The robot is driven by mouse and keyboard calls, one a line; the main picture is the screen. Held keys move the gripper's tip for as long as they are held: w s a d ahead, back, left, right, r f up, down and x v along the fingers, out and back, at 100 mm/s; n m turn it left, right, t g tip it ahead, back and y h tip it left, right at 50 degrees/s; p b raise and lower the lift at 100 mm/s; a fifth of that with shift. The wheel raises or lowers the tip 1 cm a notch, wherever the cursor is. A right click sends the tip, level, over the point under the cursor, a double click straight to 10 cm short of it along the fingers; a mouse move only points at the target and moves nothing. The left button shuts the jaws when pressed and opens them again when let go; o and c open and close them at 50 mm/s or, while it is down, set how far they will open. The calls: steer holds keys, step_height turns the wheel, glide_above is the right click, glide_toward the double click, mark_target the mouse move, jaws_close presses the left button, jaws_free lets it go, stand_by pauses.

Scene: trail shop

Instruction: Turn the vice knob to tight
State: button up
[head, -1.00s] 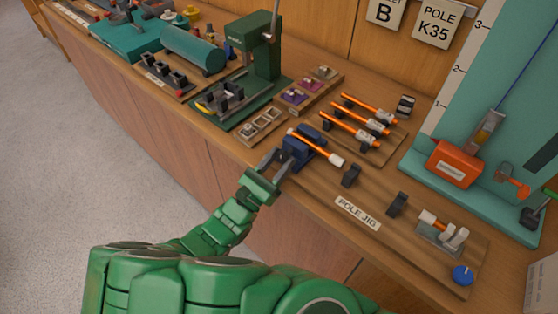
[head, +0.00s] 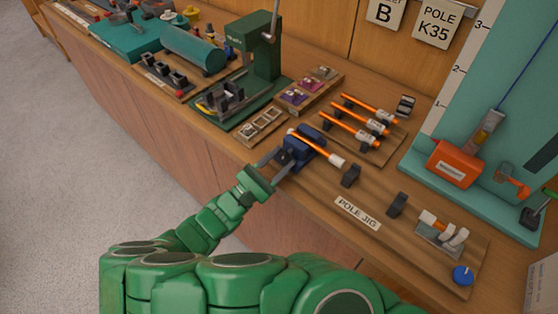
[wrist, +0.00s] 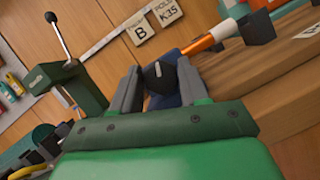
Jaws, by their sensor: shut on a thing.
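The blue vice (head: 303,150) stands at the left end of the pole jig board, with an orange pole section (head: 312,147) lying in its top. Its dark knob (wrist: 160,76) faces me in the wrist view and carries a pale pointer mark. My gripper (head: 274,161) reaches in from the front of the bench. Its two grey fingers stand on either side of the knob and are shut on it. In the wrist view my gripper (wrist: 158,90) frames the knob, with the vice body (wrist: 168,57) partly hidden behind it. I cannot read any label for tight.
The jig board (head: 325,190) runs right, with dark rests (head: 350,177), a clamp (head: 438,232) and a blue knob (head: 463,275). Several orange poles (head: 350,130) lie behind. A green press (head: 255,60) stands left. Floor is clear at left.

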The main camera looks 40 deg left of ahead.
steer(key=shift+m+g+h, duration=0.3)
steer(key=shift+m+h, duration=0.1)
steer(key=shift+m, duration=0.9)
steer(key=o, duration=1)
steer(key=shift+n, duration=0.5)
